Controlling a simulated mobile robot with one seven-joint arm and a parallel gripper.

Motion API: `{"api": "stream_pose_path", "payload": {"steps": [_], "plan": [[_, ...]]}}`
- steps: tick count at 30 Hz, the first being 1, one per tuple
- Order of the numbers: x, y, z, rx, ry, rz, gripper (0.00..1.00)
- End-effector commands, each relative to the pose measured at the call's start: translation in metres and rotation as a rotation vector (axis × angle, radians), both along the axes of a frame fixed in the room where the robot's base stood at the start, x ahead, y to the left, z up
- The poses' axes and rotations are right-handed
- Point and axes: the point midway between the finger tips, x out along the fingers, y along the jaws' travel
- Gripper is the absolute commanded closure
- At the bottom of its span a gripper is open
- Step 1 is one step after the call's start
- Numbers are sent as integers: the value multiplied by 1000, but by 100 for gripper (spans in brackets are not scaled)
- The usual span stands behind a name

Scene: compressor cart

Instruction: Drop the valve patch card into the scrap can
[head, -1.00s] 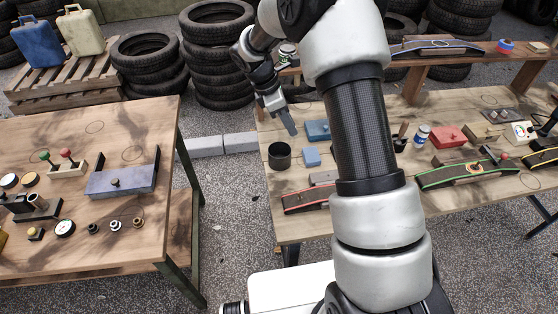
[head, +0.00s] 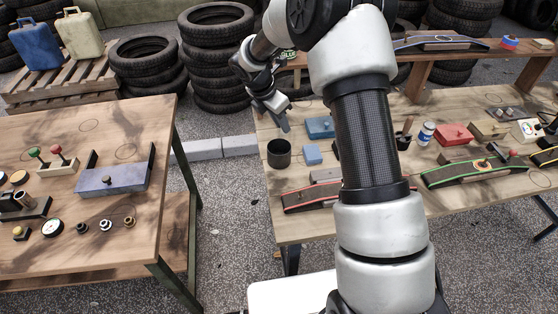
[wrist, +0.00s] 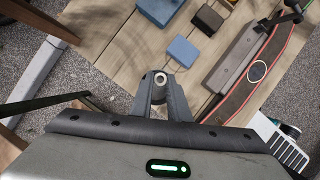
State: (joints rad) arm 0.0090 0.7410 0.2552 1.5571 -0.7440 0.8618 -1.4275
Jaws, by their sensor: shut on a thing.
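My gripper (head: 284,123) is in the air at the left end of the right-hand table, close above the dark round scrap can (head: 279,153) in the picture. Its exact height over the can is hard to tell. In the wrist view my gripper (wrist: 162,90) is shut on a small piece, which I take for the valve patch card (wrist: 160,77); only a pale ring with a dark centre shows clearly between the fingertips. In the head view the card is too small to make out.
A small blue block (head: 313,154) stands just right of the can, with a larger blue box (head: 320,127) behind it. A red-edged curved piece (head: 308,200) lies in front. The left table (head: 110,235) stands across a gap.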

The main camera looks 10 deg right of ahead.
Motion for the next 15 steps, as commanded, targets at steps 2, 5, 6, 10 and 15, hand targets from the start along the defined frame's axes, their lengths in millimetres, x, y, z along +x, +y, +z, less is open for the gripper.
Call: {"api": "stream_pose_path", "payload": {"steps": [2, 5, 6, 10, 15], "plan": [[0, 0, -1, 0, 0, 0, 100], [0, 0, -1, 0, 0, -1, 100], [0, 0, -1, 0, 0, -1, 100], [0, 0, -1, 0, 0, -1, 69], [0, 0, -1, 0, 0, -1, 63]]}}
